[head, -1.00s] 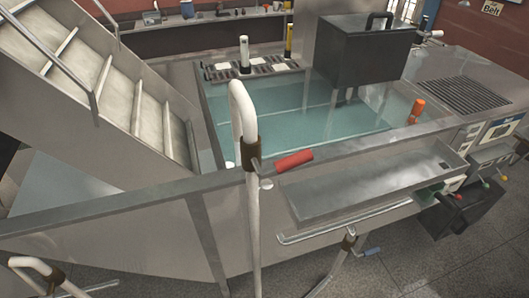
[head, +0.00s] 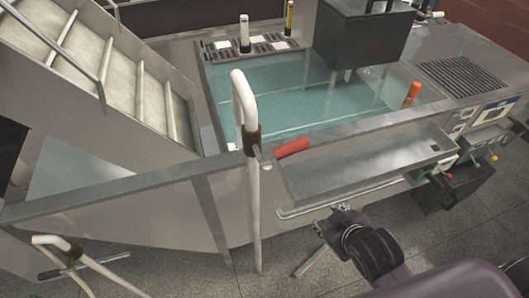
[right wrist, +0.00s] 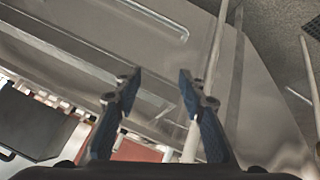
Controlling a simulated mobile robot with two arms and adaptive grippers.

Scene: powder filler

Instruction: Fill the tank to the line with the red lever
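The red lever (head: 292,147) sticks out to the right near the collar of a white curved pipe (head: 252,190), at the front rim of the tank (head: 212,110). The tank holds clear teal liquid (head: 265,103); a pale line (head: 275,126) crosses it, and I cannot tell whether the surface is at that line. My right gripper (head: 326,228) is below and to the right of the lever, in front of the tank and apart from the lever. The right wrist view shows its two fingers (right wrist: 157,85) spread, with nothing between them. My left gripper is not in view.
A shallow metal tray (head: 365,165) and a rail (head: 345,200) project from the tank's front, above my right gripper. A dark hopper (head: 360,35) stands over the tank. Stairs (head: 120,85) rise at left. Another curved pipe (head: 60,243) stands at lower left.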

